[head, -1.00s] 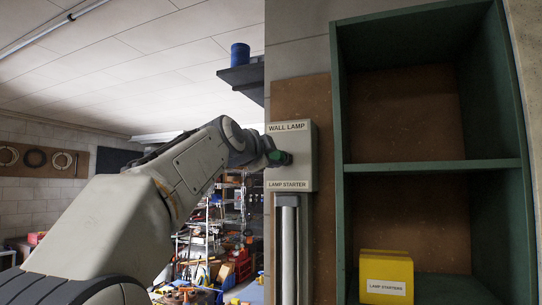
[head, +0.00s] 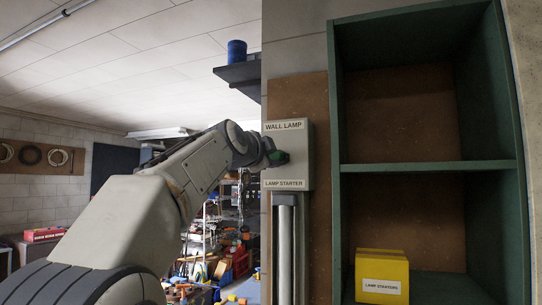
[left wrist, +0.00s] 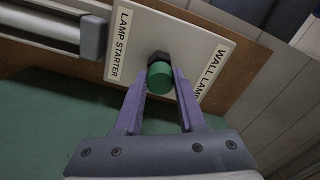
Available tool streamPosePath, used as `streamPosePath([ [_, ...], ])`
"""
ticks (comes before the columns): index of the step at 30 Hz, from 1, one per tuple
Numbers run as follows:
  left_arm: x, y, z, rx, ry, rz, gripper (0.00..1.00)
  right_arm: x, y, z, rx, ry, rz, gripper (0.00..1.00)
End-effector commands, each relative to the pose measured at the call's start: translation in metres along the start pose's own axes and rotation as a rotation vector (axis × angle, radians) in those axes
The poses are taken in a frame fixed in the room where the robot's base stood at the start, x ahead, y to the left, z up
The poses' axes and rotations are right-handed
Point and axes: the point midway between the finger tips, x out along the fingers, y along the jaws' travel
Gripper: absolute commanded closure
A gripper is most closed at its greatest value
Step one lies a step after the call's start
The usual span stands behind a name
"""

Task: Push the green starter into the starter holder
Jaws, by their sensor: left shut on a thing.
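The green starter (left wrist: 160,78) is a short green cylinder in the left wrist view. It sits in line with the black starter holder (left wrist: 158,57) on the grey lamp box, its far end at or in the holder's mouth; how deep cannot be told. My left gripper (left wrist: 162,74) has its purple fingers on both sides of the starter, shut on it. The holder is hidden there. My right gripper is not in view.
The grey lamp box (head: 302,155), labelled WALL LAMP and LAMP STARTER, is on a brown board (head: 321,240). A lamp tube (head: 286,250) hangs below it. To the right is a green shelf (head: 430,167) with a yellow LAMP STARTERS bin (head: 382,277) in its lower compartment.

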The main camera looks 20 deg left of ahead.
Motion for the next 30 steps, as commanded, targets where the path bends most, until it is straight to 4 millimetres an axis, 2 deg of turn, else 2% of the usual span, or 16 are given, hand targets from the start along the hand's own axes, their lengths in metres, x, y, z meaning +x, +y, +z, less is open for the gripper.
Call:
streamPosePath([
  [14,0.011,0.0,0.0,0.0,0.0,0.001,1.0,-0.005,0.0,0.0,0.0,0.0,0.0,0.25],
  [15,0.011,0.0,0.0,0.0,0.0,0.0,0.49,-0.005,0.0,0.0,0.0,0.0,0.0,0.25],
  [17,0.011,0.0,0.0,0.0,0.0,0.0,0.26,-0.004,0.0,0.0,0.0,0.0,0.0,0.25],
  [26,0.01,0.001,0.0,0.0,0.0,0.001,0.26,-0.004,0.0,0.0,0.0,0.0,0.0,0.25],
  [30,0.001,0.002,0.001,0.0,0.001,-0.002,0.26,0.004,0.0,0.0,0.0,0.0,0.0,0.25],
])
